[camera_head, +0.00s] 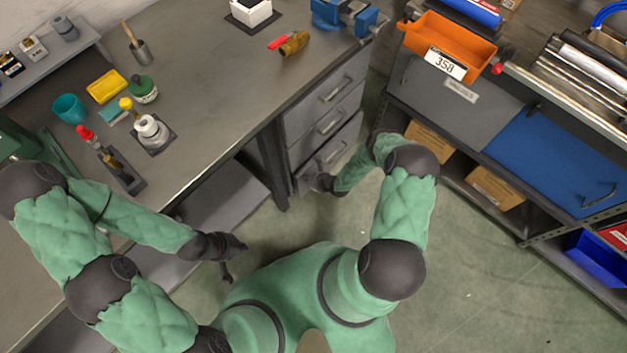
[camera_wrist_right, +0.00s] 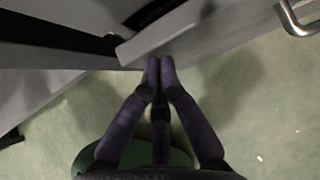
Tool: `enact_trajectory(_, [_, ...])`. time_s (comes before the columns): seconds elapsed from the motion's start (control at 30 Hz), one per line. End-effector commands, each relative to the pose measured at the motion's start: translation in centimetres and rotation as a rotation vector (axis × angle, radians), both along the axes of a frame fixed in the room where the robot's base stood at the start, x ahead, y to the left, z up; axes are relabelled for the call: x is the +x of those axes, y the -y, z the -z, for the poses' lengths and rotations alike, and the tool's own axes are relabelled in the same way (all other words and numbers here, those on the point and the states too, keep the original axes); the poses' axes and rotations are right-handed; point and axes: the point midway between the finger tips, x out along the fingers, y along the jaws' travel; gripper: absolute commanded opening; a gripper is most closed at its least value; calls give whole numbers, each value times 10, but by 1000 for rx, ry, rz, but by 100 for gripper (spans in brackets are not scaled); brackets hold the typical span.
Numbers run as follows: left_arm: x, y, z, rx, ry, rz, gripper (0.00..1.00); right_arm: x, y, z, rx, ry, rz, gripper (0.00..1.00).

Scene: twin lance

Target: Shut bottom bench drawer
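The bench drawer stack stands under the right end of the workbench, with three grey fronts and bar handles. The bottom bench drawer (camera_head: 308,176) is partly hidden by my right gripper. In the right wrist view, a grey drawer front (camera_wrist_right: 165,34) stands a little out, with a dark gap behind its edge. My right gripper (camera_head: 321,184) is low at the bottom front; in the right wrist view (camera_wrist_right: 160,64) its fingertips are together, empty, at the front's lower edge. Contact is not certain. My left gripper (camera_head: 236,258) hangs empty with its fingers apart, left of the drawers, away from them.
The workbench top (camera_head: 215,80) holds small tools, a yellow tray (camera_head: 106,87) and a blue vise (camera_head: 345,15). A shelf unit with a blue panel (camera_head: 565,160) and an orange bin (camera_head: 440,42) stands at right. The green floor (camera_head: 470,290) is clear between.

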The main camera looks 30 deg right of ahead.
Motion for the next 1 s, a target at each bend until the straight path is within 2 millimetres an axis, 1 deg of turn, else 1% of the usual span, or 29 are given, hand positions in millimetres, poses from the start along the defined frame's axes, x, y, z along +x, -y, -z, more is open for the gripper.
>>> enact_trajectory(0.03, [0,0,2,0,-1,0,0,6,-4,1,0,1,-4,0])
enact_trajectory(0.1, [0,0,4,0,-1,0,0,12,-6,1,0,0,-3,0])
enact_trajectory(0.3, [0,0,6,0,-1,0,0,23,-11,1,1,0,-1,0])
enact_trajectory(0.83, [0,0,6,0,0,0,0,28,-11,-1,0,3,-1,0])
enact_trajectory(1.0, [0,0,8,0,0,0,0,24,-2,0,0,2,-2,0])
